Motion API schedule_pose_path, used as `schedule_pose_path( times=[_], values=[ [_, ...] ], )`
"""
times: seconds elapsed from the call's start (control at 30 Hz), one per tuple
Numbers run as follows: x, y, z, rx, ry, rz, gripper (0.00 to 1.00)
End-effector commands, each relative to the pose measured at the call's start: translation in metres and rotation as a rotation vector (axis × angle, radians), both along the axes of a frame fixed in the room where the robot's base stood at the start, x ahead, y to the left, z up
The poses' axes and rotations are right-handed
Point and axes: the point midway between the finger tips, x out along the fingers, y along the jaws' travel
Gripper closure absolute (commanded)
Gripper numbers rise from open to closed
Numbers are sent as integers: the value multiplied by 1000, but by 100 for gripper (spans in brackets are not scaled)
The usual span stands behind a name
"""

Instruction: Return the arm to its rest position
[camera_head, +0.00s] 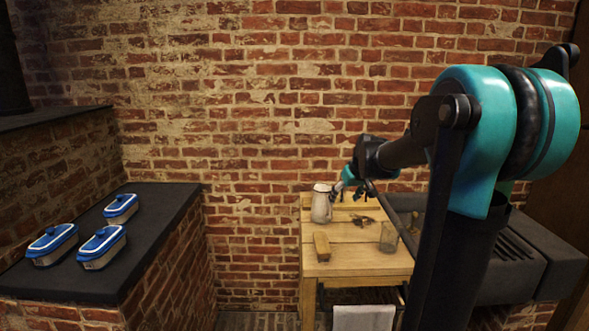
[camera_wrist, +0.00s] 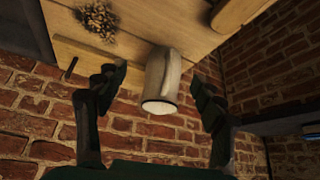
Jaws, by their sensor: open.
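My arm reaches from the right in the head view, and my gripper (camera_head: 354,190) hangs over the wooden table (camera_head: 345,271), close to a pale jug (camera_head: 321,206). In the wrist view my gripper (camera_wrist: 155,88) is open, its dark fingers spread wide. The jug (camera_wrist: 161,82) shows in the gap between them with clear space on both sides. The fingers do not touch it. The wrist view is turned over, with the tabletop at the top.
Several blue-lidded containers (camera_head: 103,246) stand on a dark counter (camera_head: 160,207) at left. A wooden block (camera_head: 321,246) and a cup (camera_head: 389,237) are on the table.

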Motion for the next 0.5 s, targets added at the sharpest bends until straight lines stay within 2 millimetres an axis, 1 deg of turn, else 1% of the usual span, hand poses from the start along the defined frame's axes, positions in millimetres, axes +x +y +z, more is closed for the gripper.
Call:
schedule_pose_path(
  times=[0.03,0.17,0.27,0.37,0.47,0.5],
  values=[
    [-10,0,-6,0,6,-7,31],
    [-41,-1,-24,-2,27,-35,31],
    [-70,-1,-40,-3,44,-60,31],
    [-106,-2,-61,-6,66,-91,31],
    [-153,-5,-89,-10,92,-135,31],
    [-175,-6,-103,-14,104,-155,31]
  ],
)
